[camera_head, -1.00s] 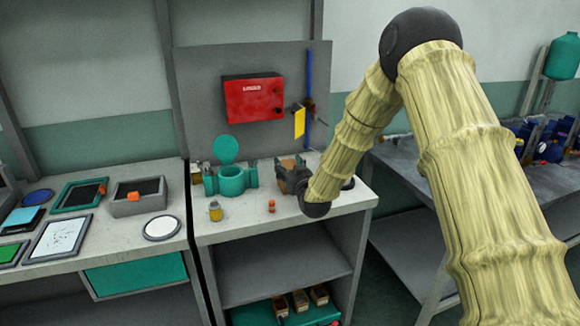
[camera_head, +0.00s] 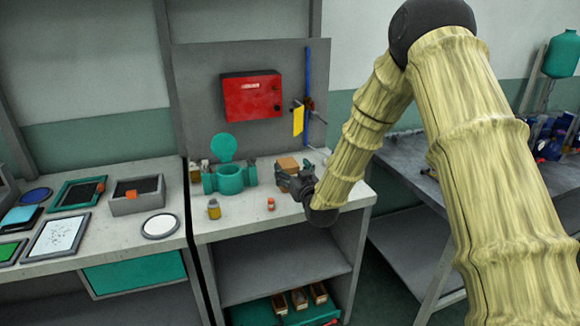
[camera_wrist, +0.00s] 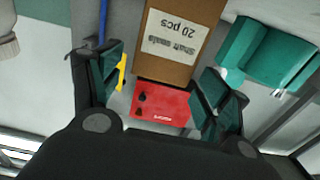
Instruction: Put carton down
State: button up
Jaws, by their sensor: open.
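The carton (camera_head: 288,164) is a small brown box standing on the grey bench behind my gripper in the head view. In the wrist view the carton (camera_wrist: 170,45) shows a white label reading "Shaft seals 20 pcs", upside down. My gripper (camera_head: 284,181) is open and empty, in front of the carton and apart from it. In the wrist view the two teal-padded fingers of my gripper (camera_wrist: 162,95) are spread, with the carton beyond their tips. The carton's lower part is partly hidden by my gripper in the head view.
A teal pump housing (camera_head: 230,178) with a raised round lid stands left of the carton. A yellow-capped bottle (camera_head: 214,209) and a small orange item (camera_head: 270,204) stand near the front edge. A red box (camera_head: 252,96) hangs on the back panel. The bench front is mostly clear.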

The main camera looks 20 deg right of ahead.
jog(key=s, duration=0.7)
jog(key=shift+s+d, duration=0.1)
jog(key=shift+d, duration=0.1)
